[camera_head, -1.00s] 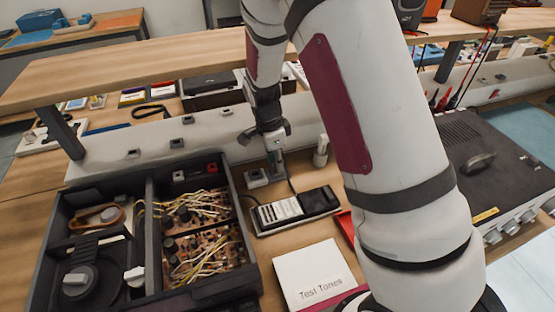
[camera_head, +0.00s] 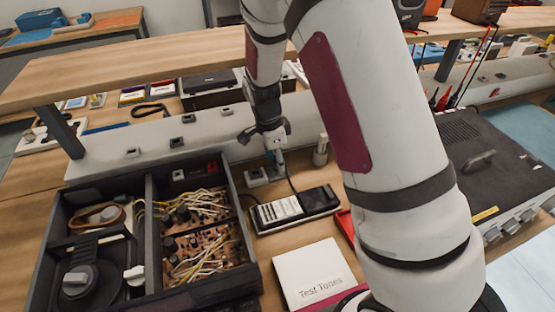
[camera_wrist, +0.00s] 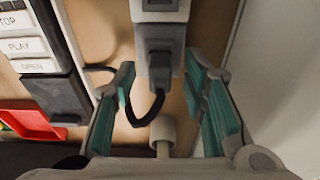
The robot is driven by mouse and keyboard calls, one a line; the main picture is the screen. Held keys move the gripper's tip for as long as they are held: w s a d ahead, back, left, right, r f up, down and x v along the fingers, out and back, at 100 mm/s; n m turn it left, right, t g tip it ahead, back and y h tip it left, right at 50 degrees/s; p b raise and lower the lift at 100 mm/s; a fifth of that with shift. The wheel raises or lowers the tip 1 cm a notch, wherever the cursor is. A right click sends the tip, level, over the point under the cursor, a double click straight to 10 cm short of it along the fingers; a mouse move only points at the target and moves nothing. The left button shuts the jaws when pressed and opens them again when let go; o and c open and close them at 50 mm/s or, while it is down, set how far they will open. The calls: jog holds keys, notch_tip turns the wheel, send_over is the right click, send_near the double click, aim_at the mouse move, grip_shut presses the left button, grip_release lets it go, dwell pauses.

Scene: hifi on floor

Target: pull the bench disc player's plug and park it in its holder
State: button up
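A black plug (camera_wrist: 160,68) sits in a grey socket block (camera_wrist: 152,28) in the wrist view, with its black cord (camera_wrist: 146,112) curling away below it. My gripper (camera_wrist: 163,92) is open; its teal-padded fingers stand on either side of the plug, with visible gaps. In the head view my gripper (camera_head: 272,150) is low over the bench by the socket block (camera_head: 257,178), and the plug is mostly hidden. A pale upright cylinder (camera_head: 321,150), possibly the holder, stands to the right; it also shows in the wrist view (camera_wrist: 163,130). An open black player case (camera_head: 150,165) lies at left.
A black device with white keys (camera_head: 290,208) lies just in front of the socket block. A Test Tones sleeve (camera_head: 312,272) and red tray (camera_head: 345,226) are nearer. A grey instrument (camera_head: 490,150) stands right. A wooden shelf (camera_head: 150,68) spans behind.

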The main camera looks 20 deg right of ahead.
notch_tip(320, 180, up, 17)
jog(key=a+p, duration=0.1)
jog(key=p, duration=0.2)
jog(key=shift+a, duration=0.4)
dwell(0.5)
